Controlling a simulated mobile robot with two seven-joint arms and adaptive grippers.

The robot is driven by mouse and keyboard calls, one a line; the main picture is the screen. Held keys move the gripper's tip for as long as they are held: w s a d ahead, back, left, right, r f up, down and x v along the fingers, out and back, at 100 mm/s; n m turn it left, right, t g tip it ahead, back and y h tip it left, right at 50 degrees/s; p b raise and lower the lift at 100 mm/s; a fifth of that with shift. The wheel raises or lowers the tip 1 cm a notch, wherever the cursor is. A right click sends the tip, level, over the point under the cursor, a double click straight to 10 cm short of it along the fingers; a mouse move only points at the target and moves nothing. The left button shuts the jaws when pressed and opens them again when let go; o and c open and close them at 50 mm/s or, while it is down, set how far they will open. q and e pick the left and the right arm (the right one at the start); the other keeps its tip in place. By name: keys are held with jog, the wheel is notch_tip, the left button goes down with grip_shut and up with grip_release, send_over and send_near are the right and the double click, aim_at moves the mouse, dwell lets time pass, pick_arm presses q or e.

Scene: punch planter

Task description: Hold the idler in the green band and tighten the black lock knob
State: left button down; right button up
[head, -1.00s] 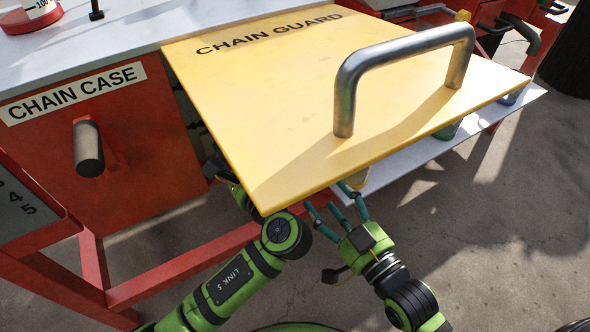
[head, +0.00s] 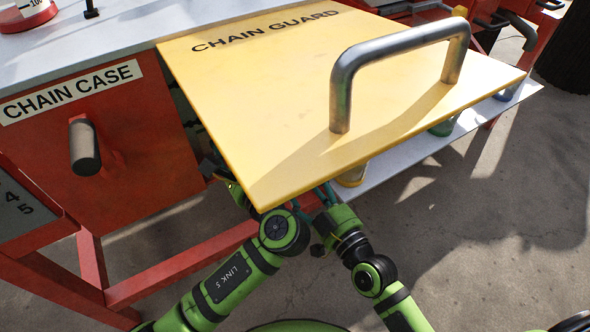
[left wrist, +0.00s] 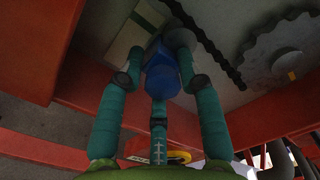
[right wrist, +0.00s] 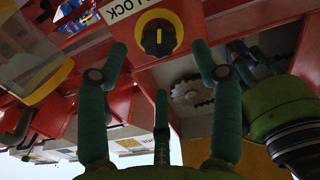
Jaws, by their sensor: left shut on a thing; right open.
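The black lock knob (right wrist: 158,37) has a yellow stripe and sits in a yellow ring beside a label ending in "LOCK", in the right wrist view. My right gripper (right wrist: 158,52) is open, its fingers on either side of the knob and apart from it. In the head view its fingers (head: 318,198) reach in at the guard's near edge. My left gripper (left wrist: 162,50) is shut on a blue handle (left wrist: 162,76), apparently the idler's, below a chain and a toothed wheel (left wrist: 283,50). The head view hides that grip under the guard. I cannot make out the green band.
The yellow chain guard (head: 270,110) with its metal handle (head: 400,62) overhangs both grippers. The red chain case (head: 140,165) stands at left. My two forearms are close together below the guard. Open floor (head: 500,230) lies at right.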

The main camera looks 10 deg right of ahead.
jog(key=x, duration=0.5)
jog(key=shift+w+a, duration=0.15)
jog(key=shift+w, duration=0.15)
